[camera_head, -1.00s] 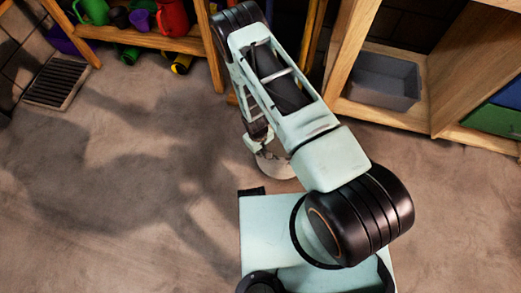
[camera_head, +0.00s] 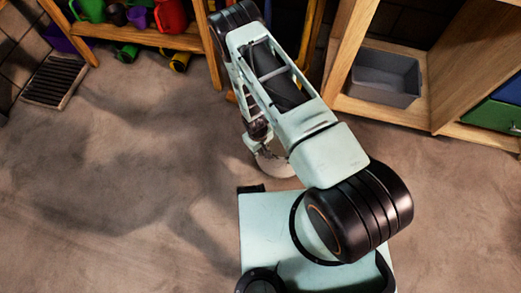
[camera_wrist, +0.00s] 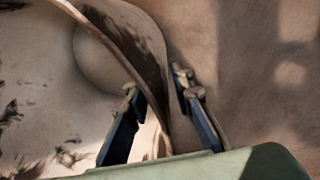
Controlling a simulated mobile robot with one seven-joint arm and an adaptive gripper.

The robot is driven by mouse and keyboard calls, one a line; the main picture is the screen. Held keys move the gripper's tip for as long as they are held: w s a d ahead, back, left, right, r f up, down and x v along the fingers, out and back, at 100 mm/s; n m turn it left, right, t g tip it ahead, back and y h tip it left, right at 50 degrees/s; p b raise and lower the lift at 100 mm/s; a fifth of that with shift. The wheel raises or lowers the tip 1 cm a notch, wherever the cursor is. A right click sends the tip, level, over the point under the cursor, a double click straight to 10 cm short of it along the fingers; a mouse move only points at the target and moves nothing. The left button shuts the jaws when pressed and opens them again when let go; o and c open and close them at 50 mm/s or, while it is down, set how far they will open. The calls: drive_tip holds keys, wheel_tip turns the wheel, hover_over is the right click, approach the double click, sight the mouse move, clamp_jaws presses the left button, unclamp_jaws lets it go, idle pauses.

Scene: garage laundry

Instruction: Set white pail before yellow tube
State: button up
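The white pail (camera_head: 274,165), pale with dark stains, stands on the floor below my forearm and is partly hidden by it. In the wrist view the pail (camera_wrist: 40,75) fills the left side, and its curved wall runs down between my two fingers. My gripper (camera_wrist: 155,84) is open, with one finger on the inner side of the wall and the other outside it. A narrow gap shows between the outer finger and the wall. In the head view my gripper (camera_head: 254,142) is at the pail's far left rim. A yellow tube with dark ends (camera_head: 179,62) lies under the left shelf.
The wooden shelf (camera_head: 150,40) at top left holds a green can, a purple cup and a red jug. A green tube (camera_head: 128,53) lies beneath. A floor drain (camera_head: 55,82) is at left. A grey bin (camera_head: 385,78) sits in the right cabinet. The left floor is clear.

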wheel_tip(320, 180, up, 12)
drive_tip(key=p, duration=0.3)
drive_tip(key=shift+s+a, duration=0.25)
drive_tip(key=shift+a, duration=0.1)
